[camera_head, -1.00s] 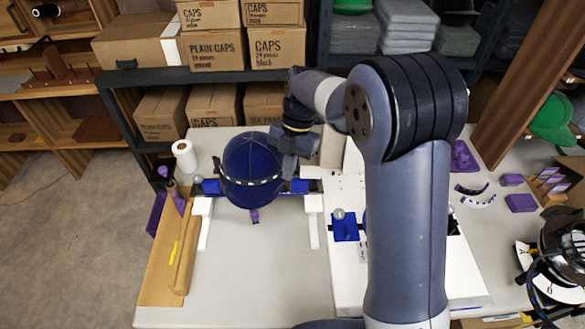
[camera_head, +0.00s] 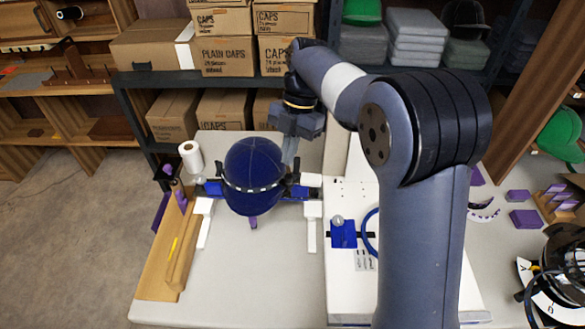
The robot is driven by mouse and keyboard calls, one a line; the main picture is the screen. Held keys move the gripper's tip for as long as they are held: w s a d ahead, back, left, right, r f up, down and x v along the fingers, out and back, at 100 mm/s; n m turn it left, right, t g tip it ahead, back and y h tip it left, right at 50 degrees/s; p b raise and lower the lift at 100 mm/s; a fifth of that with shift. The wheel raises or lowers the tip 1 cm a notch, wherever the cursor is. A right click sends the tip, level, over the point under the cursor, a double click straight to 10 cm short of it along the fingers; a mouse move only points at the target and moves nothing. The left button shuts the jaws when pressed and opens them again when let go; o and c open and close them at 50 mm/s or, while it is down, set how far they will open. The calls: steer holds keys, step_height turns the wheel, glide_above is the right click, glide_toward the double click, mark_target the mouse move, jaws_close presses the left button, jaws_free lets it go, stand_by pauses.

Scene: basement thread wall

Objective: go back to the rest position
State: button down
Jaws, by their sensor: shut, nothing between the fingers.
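My gripper (camera_head: 290,152) is shut and empty, pointing down at the right of the blue cap. It hangs above the back of the table, apart from the cap as far as I can tell. The blue cap (camera_head: 254,172) sits on a blue and white holder, with a dashed white band around its lower part. My arm rises at the right of the view and hides part of the white machine and the table behind it.
The white table (camera_head: 264,287) is clear at its front. A wooden board (camera_head: 159,276) with purple-handled tools lies at its left, near a white roll (camera_head: 191,157). Cardboard boxes (camera_head: 228,56) fill the shelf behind. A white machine bed (camera_head: 345,290) stands right of the cap.

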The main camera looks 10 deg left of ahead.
steer(key=shift+w+a+r, duration=0.1)
steer(key=shift+w+r, duration=0.05)
steer(key=shift+r, duration=0.35)
steer(key=shift+w+a+r, duration=0.1)
steer(key=shift+r, duration=0.35)
steer(key=shift+f, duration=0.15)
step_height(320, 180, down, 9)
steer(key=s+d, duration=0.1)
steer(key=shift+s, duration=0.2)
steer(key=shift+f, duration=0.1)
